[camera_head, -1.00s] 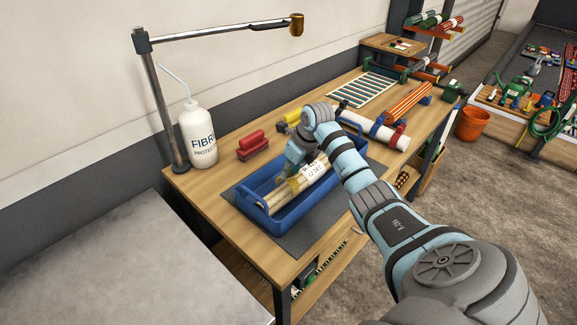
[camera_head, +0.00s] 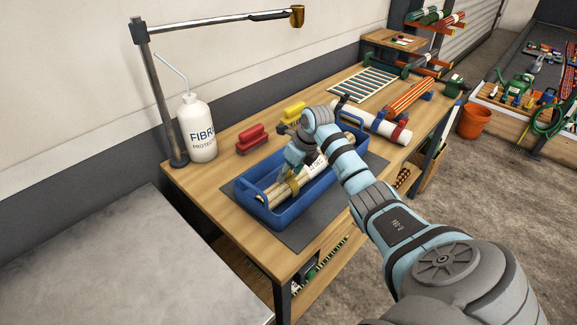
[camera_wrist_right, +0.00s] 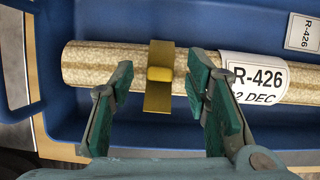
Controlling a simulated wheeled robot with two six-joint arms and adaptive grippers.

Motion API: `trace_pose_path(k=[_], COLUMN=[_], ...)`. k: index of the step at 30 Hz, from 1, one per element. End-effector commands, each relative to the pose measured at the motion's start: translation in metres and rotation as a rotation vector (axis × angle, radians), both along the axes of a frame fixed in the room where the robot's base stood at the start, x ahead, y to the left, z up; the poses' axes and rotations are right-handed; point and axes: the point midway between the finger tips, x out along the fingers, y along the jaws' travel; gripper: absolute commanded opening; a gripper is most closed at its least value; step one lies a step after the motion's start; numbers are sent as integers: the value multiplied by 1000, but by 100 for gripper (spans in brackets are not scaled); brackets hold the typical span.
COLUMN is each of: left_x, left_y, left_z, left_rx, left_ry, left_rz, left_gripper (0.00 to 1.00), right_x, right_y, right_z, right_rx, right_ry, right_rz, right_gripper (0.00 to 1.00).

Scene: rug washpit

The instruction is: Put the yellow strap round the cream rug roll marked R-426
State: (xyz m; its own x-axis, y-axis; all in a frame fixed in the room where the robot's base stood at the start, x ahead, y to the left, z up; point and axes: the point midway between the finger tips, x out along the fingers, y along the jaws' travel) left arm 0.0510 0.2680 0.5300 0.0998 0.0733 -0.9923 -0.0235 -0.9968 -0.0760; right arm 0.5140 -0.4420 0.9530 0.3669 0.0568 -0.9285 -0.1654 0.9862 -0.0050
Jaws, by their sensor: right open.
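The cream rug roll (camera_head: 270,199), labelled R-426 (camera_wrist_right: 255,78), lies in a blue tray (camera_head: 280,218) on the wooden bench. The yellow strap (camera_wrist_right: 159,60) lies across the roll, left of its label in the right wrist view, with a yellow buckle-like block on top. Whether it passes underneath is hidden. My right gripper (camera_wrist_right: 160,76) is open over the roll, one green finger on each side of the strap, with nothing held. In the head view this gripper (camera_head: 292,168) reaches down into the tray and covers part of the roll. My left gripper is not in view.
A red block (camera_head: 251,138) and a yellow block (camera_head: 292,112) stand behind the tray. A white bottle (camera_head: 197,130) and a lamp post (camera_head: 160,100) are at the left. A white roll (camera_head: 372,122) rests on supports to the right. A bare grey table (camera_head: 120,260) is front left.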

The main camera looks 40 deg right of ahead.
Motion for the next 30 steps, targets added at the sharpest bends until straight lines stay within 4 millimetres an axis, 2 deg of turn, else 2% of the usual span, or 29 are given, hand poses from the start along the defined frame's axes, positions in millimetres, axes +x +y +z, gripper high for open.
trace_pose_path(k=[5, 12, 15, 18, 30], left_x=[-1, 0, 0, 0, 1], left_y=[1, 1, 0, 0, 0], left_z=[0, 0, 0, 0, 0], left_rx=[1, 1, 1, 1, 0], left_ry=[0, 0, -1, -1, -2], left_rz=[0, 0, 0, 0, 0], left_gripper=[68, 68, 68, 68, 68], right_x=[-4, -27, -37, -42, -44], right_y=[-2, -6, -7, -7, -7], right_z=[12, 72, 94, 107, 111], right_rx=[-1, -5, -3, -2, 0], right_ry=[-3, -4, -2, -1, 0], right_rz=[-1, 0, 0, -1, 0], right_gripper=[43, 43, 43, 43, 43])
